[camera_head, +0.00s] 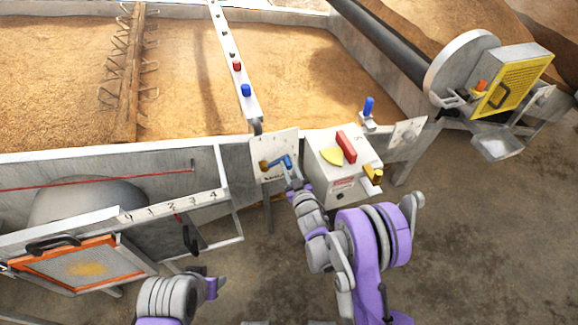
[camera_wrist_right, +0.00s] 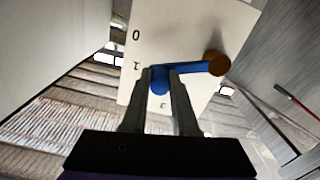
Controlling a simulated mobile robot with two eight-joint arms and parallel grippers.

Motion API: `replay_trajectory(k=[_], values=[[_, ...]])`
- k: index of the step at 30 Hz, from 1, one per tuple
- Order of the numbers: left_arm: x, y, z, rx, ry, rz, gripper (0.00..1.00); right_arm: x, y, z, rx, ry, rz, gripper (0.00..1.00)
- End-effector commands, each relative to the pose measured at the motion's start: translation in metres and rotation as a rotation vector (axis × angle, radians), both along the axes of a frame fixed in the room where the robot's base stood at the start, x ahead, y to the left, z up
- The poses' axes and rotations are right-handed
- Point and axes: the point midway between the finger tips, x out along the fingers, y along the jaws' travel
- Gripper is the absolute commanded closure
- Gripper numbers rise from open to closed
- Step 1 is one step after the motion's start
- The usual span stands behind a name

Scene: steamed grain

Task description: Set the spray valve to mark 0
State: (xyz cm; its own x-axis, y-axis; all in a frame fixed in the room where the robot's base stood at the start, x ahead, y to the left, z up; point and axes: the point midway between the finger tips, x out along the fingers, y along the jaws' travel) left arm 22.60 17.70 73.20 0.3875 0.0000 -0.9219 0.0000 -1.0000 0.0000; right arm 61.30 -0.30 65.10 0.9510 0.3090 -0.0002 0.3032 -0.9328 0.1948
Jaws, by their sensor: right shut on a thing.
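The spray valve is a blue lever (camera_head: 279,161) on a brass pivot (camera_head: 263,165), mounted on a white plate (camera_head: 287,141). In the right wrist view the lever (camera_wrist_right: 193,68) runs left from the brass pivot (camera_wrist_right: 216,64) and its end lies close to mark 1 (camera_wrist_right: 137,66). Mark 0 (camera_wrist_right: 136,36) is above it, and another mark (camera_wrist_right: 162,104) shows below. My right gripper (camera_wrist_right: 161,82) is shut on the lever's end knob. In the head view my right gripper (camera_head: 291,175) partly hides the lever's end. My left gripper (camera_head: 215,286) is low and away from the valve; its jaws are unclear.
A white box (camera_head: 335,180) with red and yellow handles stands right of the plate. A rail with red and blue knobs (camera_head: 236,80) rises behind it. A numbered ledge (camera_head: 170,208) and an orange-framed screen (camera_head: 70,262) are at left. Floor at lower right is open.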

Motion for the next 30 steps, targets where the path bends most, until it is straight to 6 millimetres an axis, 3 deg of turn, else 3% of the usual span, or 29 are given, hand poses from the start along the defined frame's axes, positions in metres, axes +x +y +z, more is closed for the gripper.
replay_trajectory(k=[19,30], values=[[0.0,0.0,-0.003,0.0,0.001,0.0,0.5,0.0,0.0,-0.002,0.008,0.004,0.0,1.0],[0.008,0.0,-0.064,0.0,0.02,0.0,0.5,-0.001,0.004,-0.031,0.296,0.098,0.001,1.0]])
